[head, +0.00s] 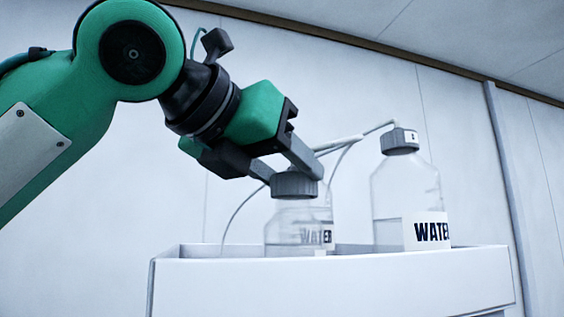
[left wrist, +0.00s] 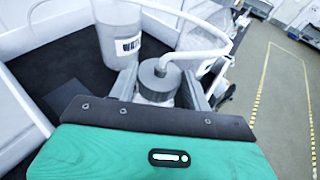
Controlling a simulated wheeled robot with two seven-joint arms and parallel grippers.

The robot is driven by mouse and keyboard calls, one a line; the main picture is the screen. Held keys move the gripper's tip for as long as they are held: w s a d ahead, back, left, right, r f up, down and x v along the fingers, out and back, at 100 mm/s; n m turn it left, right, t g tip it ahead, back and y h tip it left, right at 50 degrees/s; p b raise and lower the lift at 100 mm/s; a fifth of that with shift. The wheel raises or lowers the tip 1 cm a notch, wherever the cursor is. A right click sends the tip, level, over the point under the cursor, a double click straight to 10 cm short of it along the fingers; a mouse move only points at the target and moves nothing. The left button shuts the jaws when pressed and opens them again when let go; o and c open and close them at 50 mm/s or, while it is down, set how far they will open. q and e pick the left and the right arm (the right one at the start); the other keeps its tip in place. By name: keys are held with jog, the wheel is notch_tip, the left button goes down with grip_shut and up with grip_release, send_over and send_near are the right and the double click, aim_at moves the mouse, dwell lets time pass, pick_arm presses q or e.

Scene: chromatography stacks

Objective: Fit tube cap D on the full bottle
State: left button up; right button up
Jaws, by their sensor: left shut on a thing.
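My left gripper (head: 290,167) is shut on a grey cap (head: 294,184) with a tube running from its top. The cap sits on or right at the neck of the left bottle (head: 288,228), a clear bottle with a "WATER" label; I cannot tell how firmly it is seated. The right bottle (head: 405,188) is taller, also labelled "WATER", and wears a grey cap (head: 399,140) with a small white tag. In the left wrist view the held grey cap (left wrist: 159,76) shows between my fingers (left wrist: 158,90). My right gripper is out of view.
Both bottles stand in a white tray (head: 330,283) with raised walls. A thick pale tube (left wrist: 195,54) arches close by my left gripper. Thin tubing (head: 233,215) hangs behind the left bottle. Open floor (left wrist: 270,90) lies to the right in the wrist view.

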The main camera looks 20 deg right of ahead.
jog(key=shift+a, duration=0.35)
pick_arm(q)
jog(key=shift+a+f, duration=0.1)
jog(key=shift+f, duration=0.1)
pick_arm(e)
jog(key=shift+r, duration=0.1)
pick_arm(q)
jog(key=shift+f, duration=0.2)
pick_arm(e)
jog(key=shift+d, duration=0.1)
pick_arm(q)
jog(key=o, duration=1.5)
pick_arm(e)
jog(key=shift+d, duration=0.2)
